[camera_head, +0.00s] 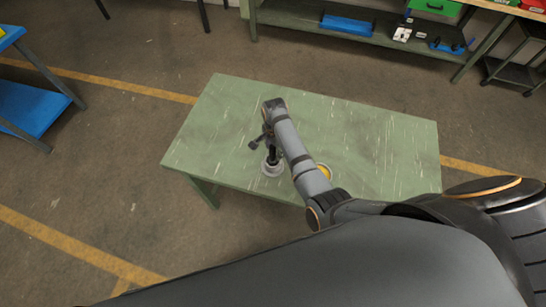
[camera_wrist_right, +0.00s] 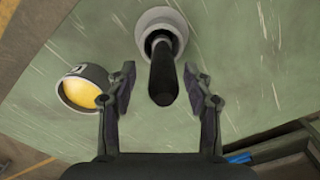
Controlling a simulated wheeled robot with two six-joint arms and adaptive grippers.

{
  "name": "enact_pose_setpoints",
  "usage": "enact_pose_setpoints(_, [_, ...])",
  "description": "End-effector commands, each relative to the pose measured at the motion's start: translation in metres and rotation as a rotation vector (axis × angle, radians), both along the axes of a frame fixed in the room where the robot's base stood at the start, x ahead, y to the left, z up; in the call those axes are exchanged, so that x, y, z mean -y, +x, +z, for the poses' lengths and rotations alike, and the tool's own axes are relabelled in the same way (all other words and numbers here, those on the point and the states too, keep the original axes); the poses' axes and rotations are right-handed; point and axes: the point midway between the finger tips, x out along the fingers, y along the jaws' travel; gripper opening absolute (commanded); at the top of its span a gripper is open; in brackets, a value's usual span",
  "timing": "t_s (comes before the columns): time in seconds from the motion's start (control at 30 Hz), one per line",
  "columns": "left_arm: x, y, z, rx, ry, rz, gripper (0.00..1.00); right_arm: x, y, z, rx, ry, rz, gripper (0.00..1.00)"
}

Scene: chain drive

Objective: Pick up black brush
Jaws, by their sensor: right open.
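The black brush (camera_head: 273,157) stands upright in a round, light grey holder (camera_head: 272,170) near the front left of the green table. In the right wrist view the brush (camera_wrist_right: 162,78) points towards the camera from the ringed holder (camera_wrist_right: 157,18). My right gripper (camera_head: 264,143) is close to the top of the brush. In the right wrist view its two fingers (camera_wrist_right: 160,88) are spread apart, with the brush end between them and a gap on each side. My left gripper is out of view.
A dark round container with a yellow top (camera_wrist_right: 82,94) stands beside the holder; it is partly hidden by my arm in the head view (camera_head: 325,171). The rest of the green table (camera_head: 390,150) looks clear. A shelf bench (camera_head: 300,18) stands behind, and a blue rack (camera_head: 30,105) at left.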

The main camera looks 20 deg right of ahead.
Motion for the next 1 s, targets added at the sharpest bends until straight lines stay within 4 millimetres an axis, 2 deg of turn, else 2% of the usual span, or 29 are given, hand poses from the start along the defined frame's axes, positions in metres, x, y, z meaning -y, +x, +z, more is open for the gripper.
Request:
enact_pose_setpoints(0.17, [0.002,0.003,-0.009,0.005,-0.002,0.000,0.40,-0.007,0.001,-0.030,-0.002,0.000,0.001,0.52])
enact_pose_setpoints(0.2, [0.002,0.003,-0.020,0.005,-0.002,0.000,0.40,-0.007,0.001,-0.041,-0.001,0.000,0.000,0.52])
enact_pose_setpoints(0.27, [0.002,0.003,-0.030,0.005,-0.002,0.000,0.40,-0.007,0.001,-0.049,0.000,0.000,0.000,0.52])
enact_pose_setpoints(0.53, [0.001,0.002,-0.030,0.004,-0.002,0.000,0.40,-0.007,0.001,-0.048,0.000,0.000,0.000,0.52])
enact_pose_setpoints(0.9, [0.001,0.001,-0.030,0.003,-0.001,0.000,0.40,-0.007,0.000,-0.048,-0.001,0.001,0.000,0.03])
enact_pose_setpoints(1.0, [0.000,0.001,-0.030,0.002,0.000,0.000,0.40,-0.007,0.001,-0.048,0.000,0.000,0.000,0.00])
